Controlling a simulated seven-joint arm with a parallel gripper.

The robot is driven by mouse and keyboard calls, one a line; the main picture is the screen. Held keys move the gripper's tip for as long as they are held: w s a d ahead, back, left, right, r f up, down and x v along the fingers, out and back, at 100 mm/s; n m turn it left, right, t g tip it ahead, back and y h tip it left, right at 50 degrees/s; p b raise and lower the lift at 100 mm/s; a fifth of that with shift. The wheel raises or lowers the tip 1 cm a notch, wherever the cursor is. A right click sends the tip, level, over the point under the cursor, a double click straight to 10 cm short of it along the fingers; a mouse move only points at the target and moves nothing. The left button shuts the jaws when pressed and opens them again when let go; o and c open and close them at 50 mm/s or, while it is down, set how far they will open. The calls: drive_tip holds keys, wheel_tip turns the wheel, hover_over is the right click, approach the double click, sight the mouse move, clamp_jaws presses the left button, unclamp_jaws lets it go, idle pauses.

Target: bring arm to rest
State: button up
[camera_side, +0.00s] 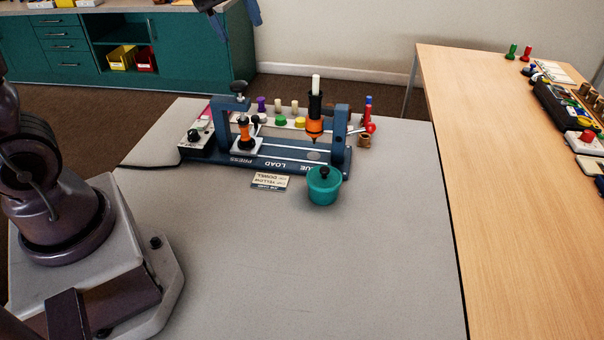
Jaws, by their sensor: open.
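My gripper (236,20) shows only in part at the top edge, high above the far end of the grey table (290,260). Its two dark blue fingers are apart, with nothing seen between them. The rest of it and most of my arm are out of the picture. A blue press fixture (290,165) stands on the table below, well apart from the gripper. A teal lidded pot (324,188) stands at the fixture's front right. A small printed card (271,182) lies in front of the fixture.
Several coloured pegs (280,121) stand behind the fixture's front rail. A wooden table (510,200) with trays and parts adjoins on the right. A teal cabinet (70,45) stands at the back left. The front of the grey table is clear.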

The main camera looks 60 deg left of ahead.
drive_tip(key=s+d+m+t, duration=0.1)
drive_tip(key=s+d+m, duration=0.3)
drive_tip(key=s+m, duration=0.3)
drive_tip(key=s+d+m+t+y, duration=0.1)
drive_tip(key=s+d+m, duration=0.3)
drive_tip(key=m, duration=0.5)
drive_tip(key=s, duration=0.2)
drive_tip(key=shift+s+d+r, duration=0.15)
drive_tip(key=shift+s+d, duration=0.15)
drive_tip(key=shift+s, duration=0.05)
